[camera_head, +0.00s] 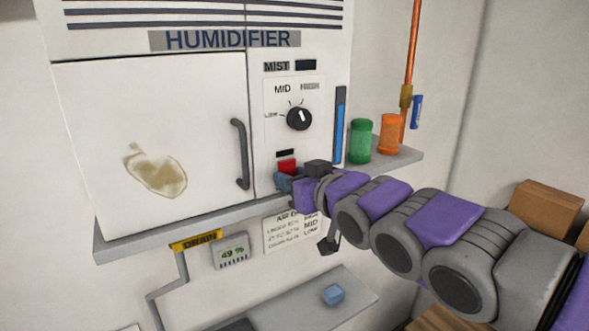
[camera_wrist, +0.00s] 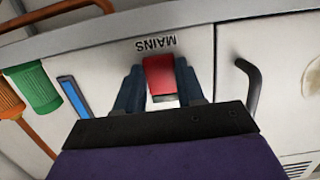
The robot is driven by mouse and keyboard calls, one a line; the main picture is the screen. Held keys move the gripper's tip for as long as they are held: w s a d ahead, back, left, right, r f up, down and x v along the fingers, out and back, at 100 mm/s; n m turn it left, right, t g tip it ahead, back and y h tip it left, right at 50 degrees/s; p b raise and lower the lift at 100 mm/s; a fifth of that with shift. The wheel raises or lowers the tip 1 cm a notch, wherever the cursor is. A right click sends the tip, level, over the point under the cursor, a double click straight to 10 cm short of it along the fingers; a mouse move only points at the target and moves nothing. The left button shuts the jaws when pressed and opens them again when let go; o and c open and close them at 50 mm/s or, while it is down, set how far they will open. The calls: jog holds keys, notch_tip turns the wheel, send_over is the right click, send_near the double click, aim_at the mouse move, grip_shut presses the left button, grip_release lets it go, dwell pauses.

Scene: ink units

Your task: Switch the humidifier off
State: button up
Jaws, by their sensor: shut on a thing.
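The humidifier (camera_head: 150,130) is a white wall cabinet with a door at left and a control panel at right. Its red mains switch (camera_head: 287,167) is low on the panel. In the wrist view, which is upside down, the red switch (camera_wrist: 158,72) sits by the word MAINS, with a white part at its lower end. My gripper (camera_head: 284,182) is at the switch, and in the wrist view my gripper (camera_wrist: 160,88) has one blue-grey finger on each side of it, shut on it. The fingers partly hide the switch's sides.
A black mist dial (camera_head: 299,118) is above the switch. A door handle (camera_head: 240,153) stands out to the left. A green jar (camera_head: 360,141) and an orange jar (camera_head: 390,134) stand on the shelf at right, near a copper pipe (camera_head: 412,45).

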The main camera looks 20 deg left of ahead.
jog(key=shift+r+g+h, duration=0.3)
jog(key=shift+r+h, duration=0.1)
jog(key=shift+r, duration=0.05)
jog(key=shift+f, duration=0.1)
jog(key=o, duration=1)
jog(key=shift+w+f, duration=0.1)
jog(key=shift+o, duration=0.2)
jog(key=r+b+v, duration=0.1)
jog(key=b+v, duration=0.2)
jog(key=v, duration=1.4)
jog(key=shift+d, duration=0.1)
